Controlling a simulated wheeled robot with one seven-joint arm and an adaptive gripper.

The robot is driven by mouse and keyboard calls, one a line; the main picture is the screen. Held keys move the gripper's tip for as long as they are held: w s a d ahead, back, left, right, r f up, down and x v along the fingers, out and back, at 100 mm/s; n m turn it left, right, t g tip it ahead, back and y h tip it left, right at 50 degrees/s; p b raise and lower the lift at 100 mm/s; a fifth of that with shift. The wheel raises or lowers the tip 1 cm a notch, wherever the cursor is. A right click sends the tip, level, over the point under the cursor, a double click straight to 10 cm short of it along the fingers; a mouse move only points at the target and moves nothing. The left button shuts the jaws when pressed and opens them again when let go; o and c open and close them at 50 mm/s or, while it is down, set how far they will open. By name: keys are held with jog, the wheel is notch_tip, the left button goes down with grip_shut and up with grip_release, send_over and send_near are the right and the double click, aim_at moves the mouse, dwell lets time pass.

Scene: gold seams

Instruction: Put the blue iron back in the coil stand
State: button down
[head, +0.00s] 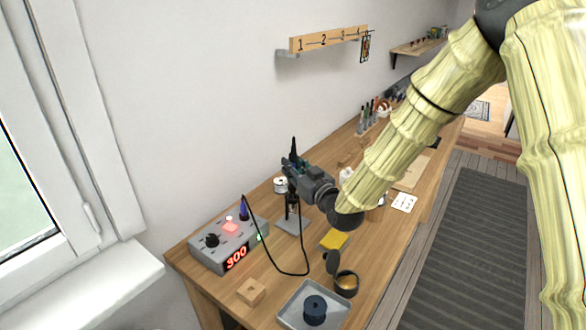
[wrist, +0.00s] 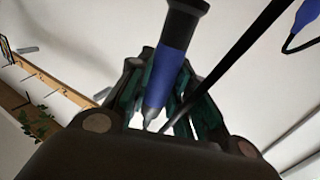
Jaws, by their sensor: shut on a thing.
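The blue iron (wrist: 168,65) shows in the wrist view between my gripper's fingers, with a blue grip, a dark end and a narrow pale tip. My gripper (head: 292,165) is shut on it; in the head view a dark end (head: 294,145) sticks up above the fingers. The coil stand (head: 291,222) appears to be the grey base with a dark upright part, on the bench just below my gripper. My gripper hides part of it, so I cannot tell whether the iron touches it.
A grey station (head: 230,243) reading 300 stands at left, with a black cable (head: 276,268) looping across the bench. A yellow sponge (head: 333,240), a round dark-rimmed pot (head: 346,284), a grey tray (head: 291,316) with a dark spool, and a wooden block (head: 251,292) are nearer the front.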

aim_at(295, 156)
jog(key=shift+f+b, duration=1.25)
jog(key=shift+f, duration=0.3)
dwell(0.7)
jog(key=c, duration=1.2)
grip_release()
jog(key=shift+o, duration=0.2)
jog(key=o, duration=0.4)
jog(key=shift+r+p, duration=1.65)
jog(key=shift+r, duration=1.85)
